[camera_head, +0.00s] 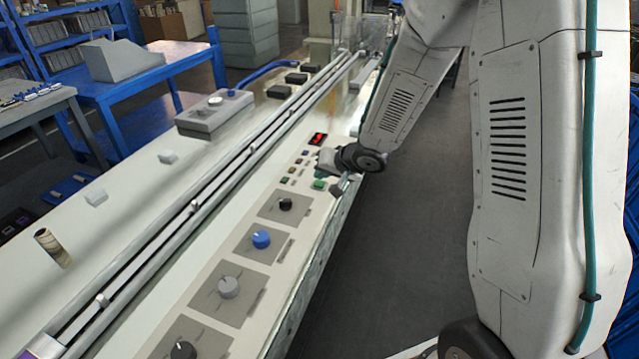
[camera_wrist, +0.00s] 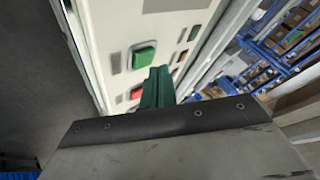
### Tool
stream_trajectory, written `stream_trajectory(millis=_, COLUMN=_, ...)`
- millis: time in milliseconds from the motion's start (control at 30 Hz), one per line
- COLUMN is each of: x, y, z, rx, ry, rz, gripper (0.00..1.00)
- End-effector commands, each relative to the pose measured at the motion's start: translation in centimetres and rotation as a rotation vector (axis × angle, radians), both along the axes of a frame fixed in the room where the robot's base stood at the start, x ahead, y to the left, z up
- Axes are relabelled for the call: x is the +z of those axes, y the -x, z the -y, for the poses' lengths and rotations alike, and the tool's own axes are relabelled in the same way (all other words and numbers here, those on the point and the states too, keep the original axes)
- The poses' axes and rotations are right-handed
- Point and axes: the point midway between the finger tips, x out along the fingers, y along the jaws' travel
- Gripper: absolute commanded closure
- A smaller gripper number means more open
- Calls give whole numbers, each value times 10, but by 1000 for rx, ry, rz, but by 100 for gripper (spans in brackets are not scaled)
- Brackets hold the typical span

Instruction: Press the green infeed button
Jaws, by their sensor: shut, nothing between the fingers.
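A large green button (camera_wrist: 143,57) sits on the pale panel in the wrist view, up and left of the fingertips. A green button (camera_head: 320,184) also shows in the head view, just left of my gripper (camera_head: 338,188). In the wrist view my gripper (camera_wrist: 160,72) is shut and empty, its dark green fingers pointing at the panel beside the large green button. Touching or apart cannot be told. A smaller green button (camera_wrist: 194,33) is further right. I cannot read which one is labelled infeed.
A red button (camera_wrist: 136,93) lies below the large green one and is partly hidden. A row of knobs, including a blue one (camera_head: 261,239), runs along the panel toward the near side. The floor right of the machine is clear.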

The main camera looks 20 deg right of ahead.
Motion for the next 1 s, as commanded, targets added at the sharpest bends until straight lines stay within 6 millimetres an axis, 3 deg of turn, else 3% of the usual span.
stream_trajectory(millis=1000, x=-12, y=0, z=0, rx=0, ry=-1, rz=-1, gripper=100)
